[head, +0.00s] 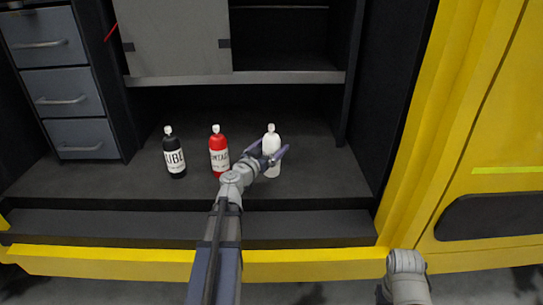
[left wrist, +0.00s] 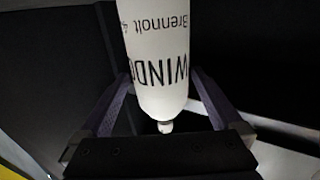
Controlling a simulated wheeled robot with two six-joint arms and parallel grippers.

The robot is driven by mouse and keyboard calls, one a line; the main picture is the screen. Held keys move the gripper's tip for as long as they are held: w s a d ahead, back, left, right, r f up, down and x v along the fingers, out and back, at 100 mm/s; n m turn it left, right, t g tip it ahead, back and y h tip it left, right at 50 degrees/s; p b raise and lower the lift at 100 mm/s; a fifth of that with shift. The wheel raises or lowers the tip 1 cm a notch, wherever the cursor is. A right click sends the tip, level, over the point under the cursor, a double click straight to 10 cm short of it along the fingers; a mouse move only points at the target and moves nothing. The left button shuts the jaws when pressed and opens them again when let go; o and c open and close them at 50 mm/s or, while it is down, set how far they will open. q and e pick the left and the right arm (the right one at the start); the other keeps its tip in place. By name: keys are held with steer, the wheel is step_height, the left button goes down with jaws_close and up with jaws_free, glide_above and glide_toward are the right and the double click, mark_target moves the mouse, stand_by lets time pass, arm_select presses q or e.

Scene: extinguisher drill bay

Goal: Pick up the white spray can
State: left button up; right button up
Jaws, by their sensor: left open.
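The white spray can (head: 271,136) stands upright on the dark shelf floor, at the right end of a row of three. My left gripper (head: 271,148) is open, with its two fingers on either side of the can's body. In the left wrist view, the white can (left wrist: 158,62) appears upside down between the spread fingers, with dark lettering and its nozzle toward the palm. A gap shows beside the can, so the fingers are not closed on it. My right gripper is not in view; only part of my right arm shows at the bottom right.
A red bottle (head: 218,143) stands just left of the white can, close to my left wrist. A black bottle (head: 174,157) is further left. Grey drawers (head: 62,97) are at the left. A grey shelf edge (head: 290,77) runs above and behind. A yellow frame (head: 407,130) is at the right.

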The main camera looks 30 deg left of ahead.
arm_select(q)
steer(key=w, duration=0.3)
steer(key=shift+w+a, duration=0.15)
steer(key=shift+w, duration=0.2)
steer(key=shift+s, duration=0.1)
jaws_close()
stand_by(0.4)
